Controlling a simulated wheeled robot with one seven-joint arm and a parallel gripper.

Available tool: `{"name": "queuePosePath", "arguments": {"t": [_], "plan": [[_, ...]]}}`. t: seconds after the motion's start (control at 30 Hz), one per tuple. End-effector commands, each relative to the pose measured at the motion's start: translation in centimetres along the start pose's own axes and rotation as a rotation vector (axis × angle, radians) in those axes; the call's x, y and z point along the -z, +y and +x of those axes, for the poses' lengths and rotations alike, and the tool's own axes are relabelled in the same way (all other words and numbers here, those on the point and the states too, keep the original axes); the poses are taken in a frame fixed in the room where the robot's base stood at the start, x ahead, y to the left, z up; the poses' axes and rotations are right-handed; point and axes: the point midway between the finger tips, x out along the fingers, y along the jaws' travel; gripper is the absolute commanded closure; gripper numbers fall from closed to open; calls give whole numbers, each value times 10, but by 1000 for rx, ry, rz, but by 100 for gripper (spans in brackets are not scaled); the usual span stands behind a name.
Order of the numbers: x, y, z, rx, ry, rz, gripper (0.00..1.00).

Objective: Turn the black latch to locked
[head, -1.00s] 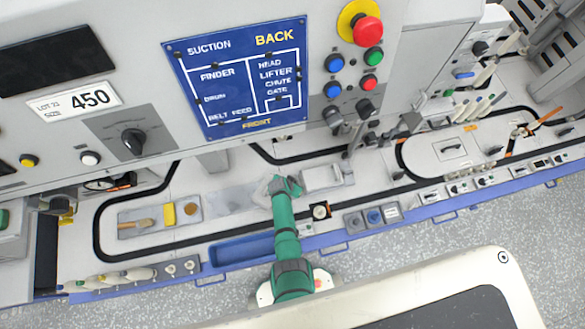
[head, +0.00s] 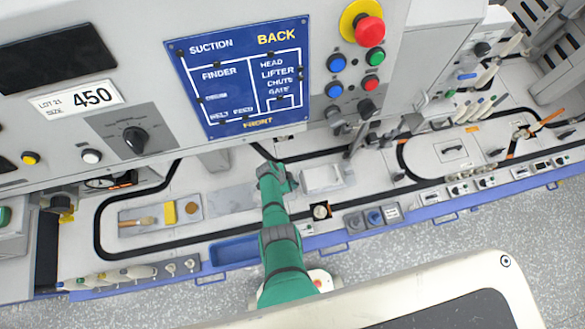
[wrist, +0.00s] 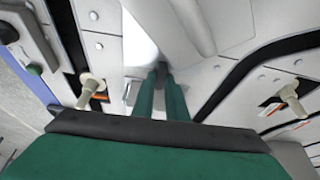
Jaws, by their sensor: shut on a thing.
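My gripper (head: 277,172) reaches over the machine deck in the head view, near the black belt track and below the blue panel. In the wrist view its two green fingers (wrist: 161,75) are close together and shut on a small dark part at their tips. This part appears to be the black latch; the fingers hide most of it. I cannot tell its turn position. In the head view my gripper covers that spot.
The blue panel (head: 240,90) and a machine front with buttons stand above the deck. A pale box (head: 322,178) is right of my gripper. A tray with a brush and yellow block (head: 169,212) lies left.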

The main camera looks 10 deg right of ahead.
Motion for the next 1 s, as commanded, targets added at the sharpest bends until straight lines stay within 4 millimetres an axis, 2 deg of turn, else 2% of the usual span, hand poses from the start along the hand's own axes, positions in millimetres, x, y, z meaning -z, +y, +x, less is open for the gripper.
{"name": "queuePosePath", "arguments": {"t": [0.67, 0.7, 0.77, 1.0], "plan": [[-1, 2, 1, -27, -2, 54, 100], [-1, 2, 1, -27, -2, 54, 80], [-1, 2, 1, -26, -2, 53, 69], [-1, 1, 0, -24, -1, 52, 69]]}}
